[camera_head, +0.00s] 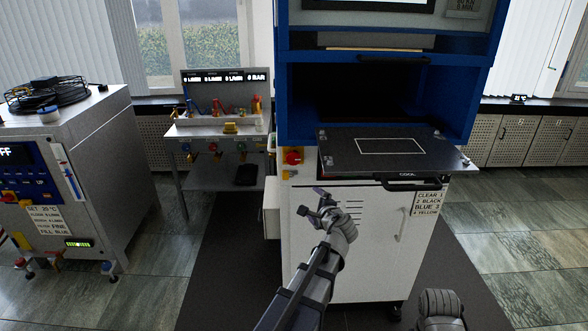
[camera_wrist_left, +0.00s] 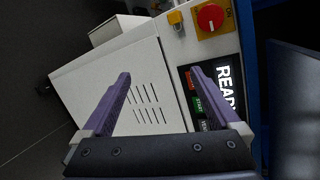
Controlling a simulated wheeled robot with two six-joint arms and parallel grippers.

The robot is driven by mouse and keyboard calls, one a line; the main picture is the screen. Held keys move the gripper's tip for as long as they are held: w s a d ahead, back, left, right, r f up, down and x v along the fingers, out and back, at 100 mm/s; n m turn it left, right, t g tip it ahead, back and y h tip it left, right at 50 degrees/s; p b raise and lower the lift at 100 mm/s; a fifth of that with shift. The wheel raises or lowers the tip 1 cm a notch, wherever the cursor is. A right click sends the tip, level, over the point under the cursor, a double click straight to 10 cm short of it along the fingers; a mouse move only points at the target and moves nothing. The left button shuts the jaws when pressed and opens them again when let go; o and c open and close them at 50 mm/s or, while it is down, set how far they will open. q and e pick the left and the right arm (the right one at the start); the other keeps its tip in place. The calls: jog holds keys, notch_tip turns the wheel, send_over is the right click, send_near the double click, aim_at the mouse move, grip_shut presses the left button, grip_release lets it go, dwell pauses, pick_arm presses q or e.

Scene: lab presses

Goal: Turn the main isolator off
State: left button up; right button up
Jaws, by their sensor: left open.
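The main isolator is a red rotary knob (camera_head: 293,157) on a yellow plate, on the left of the white press cabinet's front, just under the blue frame. In the left wrist view the red knob (camera_wrist_left: 211,18) sits on its yellow plate near the top edge, with "ON" lettering beside it. My left gripper (camera_head: 313,200) is open and empty in front of the cabinet, below and slightly right of the knob. In the wrist view its two purple fingers (camera_wrist_left: 161,75) are apart, and the knob lies beyond them, untouched.
A dark platen tray (camera_head: 440,152) juts out of the blue press (camera_head: 283,75), right of the knob. A panel reading "READY" (camera_wrist_left: 229,88) is close to the left gripper's right finger. A grey bench (camera_head: 220,125) and a metal-sided machine (camera_head: 95,150) stand to the left.

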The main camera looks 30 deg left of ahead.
aim_at(294, 159)
pick_arm(q)
jog(key=w+a+r+m+t, duration=0.1)
jog(key=w+a+m, duration=0.2)
jog(key=w+a, duration=0.1)
jog(key=w+a+r+m+t+b, duration=0.1)
jog(key=w+a+r+m+t, duration=0.1)
jog(key=w+a+m, duration=0.2)
jog(key=w+a+r+m+t+b, duration=0.1)
jog(key=w+a+r+m+t, duration=0.1)
jog(key=a, duration=0.4)
jog(key=shift+w+a+m+y, duration=0.15)
jog(key=shift+w+m, duration=0.3)
jog(key=shift+w, duration=0.15)
jog(key=shift+w+a+m+y, duration=0.15)
jog(key=shift+w+m, duration=0.3)
jog(key=shift+w, duration=0.15)
jog(key=shift+c, duration=0.2)
jog(key=c, duration=1.3)
jog(key=shift+s, duration=0.1)
